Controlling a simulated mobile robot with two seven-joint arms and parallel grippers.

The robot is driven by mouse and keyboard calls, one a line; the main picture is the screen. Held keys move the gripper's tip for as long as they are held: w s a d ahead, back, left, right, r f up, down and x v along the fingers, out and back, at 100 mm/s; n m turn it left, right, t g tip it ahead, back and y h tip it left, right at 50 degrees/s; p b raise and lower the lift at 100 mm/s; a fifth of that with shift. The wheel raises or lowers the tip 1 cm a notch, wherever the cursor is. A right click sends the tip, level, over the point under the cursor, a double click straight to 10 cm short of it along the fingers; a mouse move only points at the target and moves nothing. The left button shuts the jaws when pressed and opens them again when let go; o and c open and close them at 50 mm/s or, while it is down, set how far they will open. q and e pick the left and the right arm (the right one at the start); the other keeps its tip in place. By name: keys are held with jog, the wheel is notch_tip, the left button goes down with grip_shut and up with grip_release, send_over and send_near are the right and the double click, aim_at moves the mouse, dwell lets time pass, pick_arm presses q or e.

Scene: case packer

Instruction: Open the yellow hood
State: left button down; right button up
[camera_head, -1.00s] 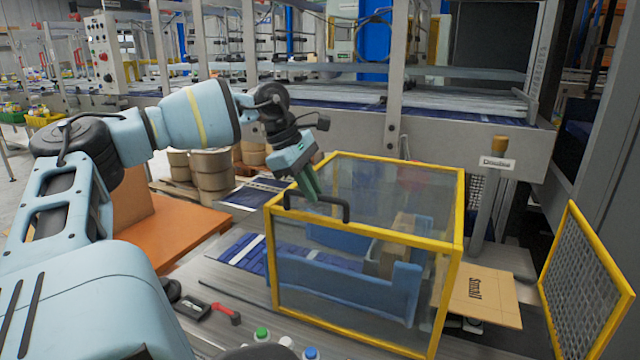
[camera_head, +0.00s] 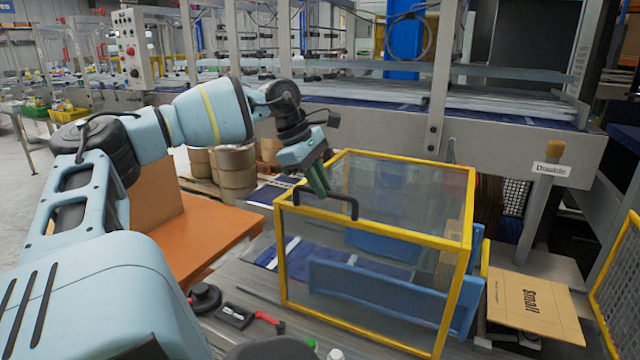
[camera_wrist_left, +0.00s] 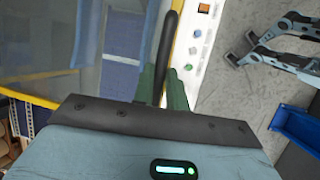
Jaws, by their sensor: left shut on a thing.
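The yellow hood (camera_head: 398,234) is a box with a yellow frame and clear panels, standing on the machine in the middle of the head view. It looks closed. A black bar handle (camera_head: 345,203) is on its top front edge. My left gripper (camera_head: 318,188) is at the left part of this handle and shut on it. In the left wrist view the black handle (camera_wrist_left: 168,45) runs between the green fingers of the gripper (camera_wrist_left: 160,88). Blue parts and a cardboard piece show through the panels. My right gripper is not in view.
A flat cardboard sheet marked "Small" (camera_head: 527,306) lies right of the hood. A yellow-framed mesh panel (camera_head: 622,285) stands at the far right. A red-handled tool (camera_head: 268,321) lies at the front left. An orange board (camera_head: 205,235) is behind my left arm.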

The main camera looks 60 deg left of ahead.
pick_arm(q)
jog(key=shift+a+r, duration=0.1)
jog(key=shift+a, duration=0.05)
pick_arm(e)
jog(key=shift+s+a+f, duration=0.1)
pick_arm(q)
jog(key=c, duration=1.4)
grip_release()
jog(key=shift+s, duration=0.1)
jog(key=v, duration=0.7)
jog(key=shift+r, duration=0.35)
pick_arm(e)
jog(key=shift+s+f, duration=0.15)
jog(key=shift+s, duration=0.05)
pick_arm(q)
jog(key=shift+s, duration=0.1)
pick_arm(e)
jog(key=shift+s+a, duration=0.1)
